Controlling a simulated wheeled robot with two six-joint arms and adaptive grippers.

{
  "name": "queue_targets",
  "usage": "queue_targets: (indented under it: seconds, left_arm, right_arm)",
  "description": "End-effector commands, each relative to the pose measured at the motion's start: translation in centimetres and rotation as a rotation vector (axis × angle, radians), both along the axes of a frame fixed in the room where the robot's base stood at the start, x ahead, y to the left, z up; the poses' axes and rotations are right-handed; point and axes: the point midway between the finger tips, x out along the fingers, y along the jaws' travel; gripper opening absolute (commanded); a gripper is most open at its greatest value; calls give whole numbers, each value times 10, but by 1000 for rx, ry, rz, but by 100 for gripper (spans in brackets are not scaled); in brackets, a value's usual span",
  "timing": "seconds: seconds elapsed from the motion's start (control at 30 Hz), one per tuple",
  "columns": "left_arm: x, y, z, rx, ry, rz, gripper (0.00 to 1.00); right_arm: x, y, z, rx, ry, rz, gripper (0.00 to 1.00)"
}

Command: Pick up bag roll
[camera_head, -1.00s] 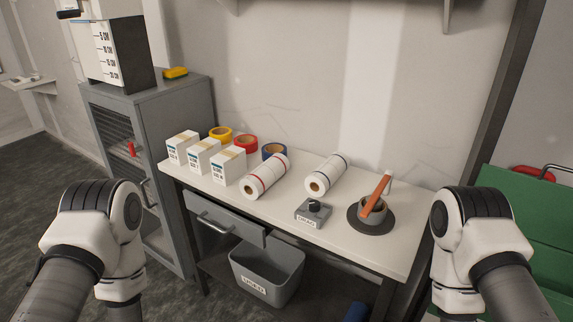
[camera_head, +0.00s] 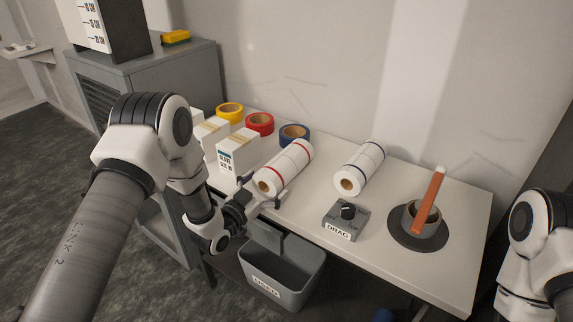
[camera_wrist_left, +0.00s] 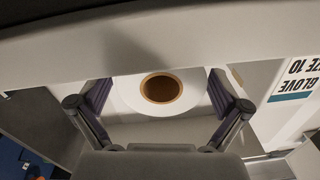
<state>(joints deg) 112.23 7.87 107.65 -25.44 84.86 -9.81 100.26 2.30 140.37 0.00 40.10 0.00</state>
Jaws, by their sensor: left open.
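Two white rolls lie on the bench. One has red stripes (camera_head: 288,166) and the other has blue stripes (camera_head: 361,166). I cannot tell from the pictures which one is the bag roll. My left gripper (camera_head: 264,192) is at the bench's front edge, in front of the near end of the red-striped roll. It is open and empty. In the left wrist view a white roll end with a brown core (camera_wrist_left: 161,88) shows between the two open fingers (camera_wrist_left: 160,104). My right gripper is out of view.
Glove boxes (camera_head: 237,152) stand left of the red-striped roll, with tape rolls (camera_head: 260,123) behind. A DRAG control box (camera_head: 345,219) and a grey pot (camera_head: 421,220) stand to the right. A grey USED bin (camera_head: 283,272) is below the bench's front edge.

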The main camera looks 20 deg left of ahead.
Motion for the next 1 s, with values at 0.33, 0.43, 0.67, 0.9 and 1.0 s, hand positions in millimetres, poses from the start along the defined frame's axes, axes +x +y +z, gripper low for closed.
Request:
queue_targets:
  seconds: [0.33, 0.43, 0.67, 0.9, 1.0]
  left_arm:
    - [29, -9, 0, 1, 2, 0, 100]
    - [29, -9, 0, 0, 1, 0, 82]
    - [29, -9, 0, 0, 0, 1, 33]
    - [28, -9, 1, 0, 0, 0, 33]
    - [29, -9, 5, 0, 0, 1, 33]
  right_arm:
    - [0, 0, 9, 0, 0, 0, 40]
    - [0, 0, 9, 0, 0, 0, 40]
    - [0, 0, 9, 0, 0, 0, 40]
    - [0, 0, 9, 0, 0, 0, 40]
    - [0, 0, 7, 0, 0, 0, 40]
